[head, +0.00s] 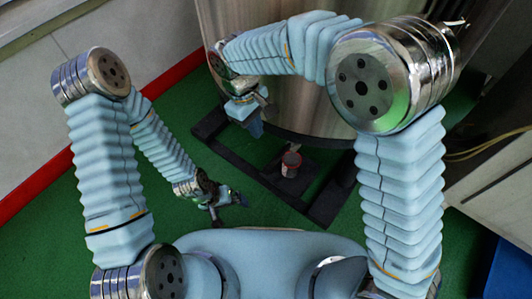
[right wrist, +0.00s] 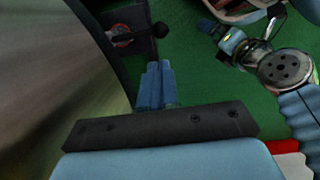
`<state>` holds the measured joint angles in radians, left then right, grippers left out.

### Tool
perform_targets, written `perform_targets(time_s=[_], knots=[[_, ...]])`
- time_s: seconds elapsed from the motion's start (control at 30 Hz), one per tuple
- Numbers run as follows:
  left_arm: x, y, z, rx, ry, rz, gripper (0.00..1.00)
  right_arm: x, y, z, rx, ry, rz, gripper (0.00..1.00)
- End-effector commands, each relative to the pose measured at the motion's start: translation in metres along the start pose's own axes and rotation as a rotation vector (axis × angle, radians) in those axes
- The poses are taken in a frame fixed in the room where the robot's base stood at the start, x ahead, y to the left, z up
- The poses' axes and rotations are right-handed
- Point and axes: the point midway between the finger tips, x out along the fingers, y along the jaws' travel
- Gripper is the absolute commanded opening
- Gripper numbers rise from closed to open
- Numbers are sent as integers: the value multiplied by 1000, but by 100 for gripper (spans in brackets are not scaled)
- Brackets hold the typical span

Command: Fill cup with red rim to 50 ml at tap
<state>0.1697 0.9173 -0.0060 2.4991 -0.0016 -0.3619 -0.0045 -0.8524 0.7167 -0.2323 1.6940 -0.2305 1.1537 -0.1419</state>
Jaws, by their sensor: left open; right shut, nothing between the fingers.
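The cup with the red rim (head: 291,164) stands upright at the foot of a large metal tank, on or in front of a dark base. In the right wrist view its red rim (right wrist: 122,29) shows partly, beside a black knob-ended part (right wrist: 152,31) that looks like the tap. Any liquid level cannot be read. My right gripper (head: 257,129) is shut and empty, pointing down to the left of the cup; its blue fingers (right wrist: 154,66) touch each other. My left gripper (head: 240,200) is open and empty, low over the green floor, apart from the cup.
The metal tank (head: 275,105) fills the upper middle. A dark frame (head: 250,172) lies around its foot. Green floor (head: 110,190) is clear at left, up to a red-edged wall. A blue box (head: 508,268) and a pale cabinet (head: 495,185) are at right.

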Motion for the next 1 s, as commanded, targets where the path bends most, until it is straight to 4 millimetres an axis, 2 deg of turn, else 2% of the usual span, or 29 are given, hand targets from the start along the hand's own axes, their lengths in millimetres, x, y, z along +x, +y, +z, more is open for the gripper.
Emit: perform_targets(time_s=[0.13, 0.27, 0.7, 0.83, 1.0], knots=[[2, 0, 0, 0, 0, 0, 100, 7, 0, 0, 0, -2, -1, 0], [5, -1, 0, 0, 0, 1, 100, 26, 0, 0, 1, -4, -1, 0], [18, -4, 1, 2, -4, 5, 100, 116, 0, 0, 1, -4, -2, 0], [20, -5, 1, 2, -5, 5, 100, 132, 0, 0, 1, -2, -2, 0], [21, -5, 1, 2, -5, 6, 100, 140, 0, 0, 1, 0, -1, 0]])
